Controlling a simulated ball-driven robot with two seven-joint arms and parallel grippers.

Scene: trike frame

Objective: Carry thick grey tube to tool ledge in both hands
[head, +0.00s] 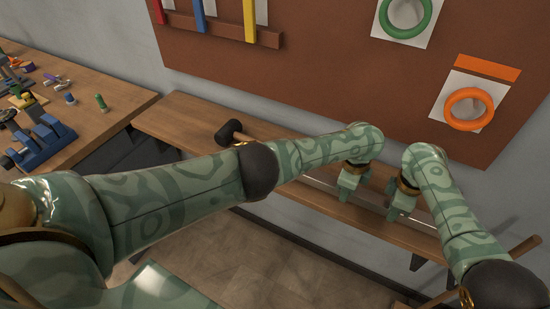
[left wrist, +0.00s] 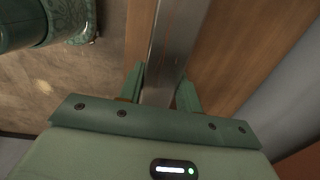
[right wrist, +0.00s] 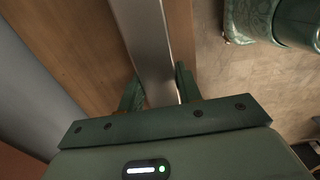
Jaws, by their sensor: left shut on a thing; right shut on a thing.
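The thick grey tube (left wrist: 175,50) is a straight, shiny metal bar in the left wrist view. It also runs between the fingers in the right wrist view (right wrist: 146,40). My left gripper (head: 350,188) is shut on it, and my right gripper (head: 396,206) is shut on it a short way to the right. In the head view the tube is partly hidden by my grippers. It lies along the wooden tool ledge (head: 185,122), over the ledge top near its front edge. I cannot tell whether it touches the wood.
A black-headed mallet (head: 228,131) lies on the ledge left of the tube. A brown board (head: 330,75) with green and orange rings (head: 468,109) hangs behind. A workbench (head: 95,115) with small parts stands at the left. Open floor (head: 270,262) lies in front.

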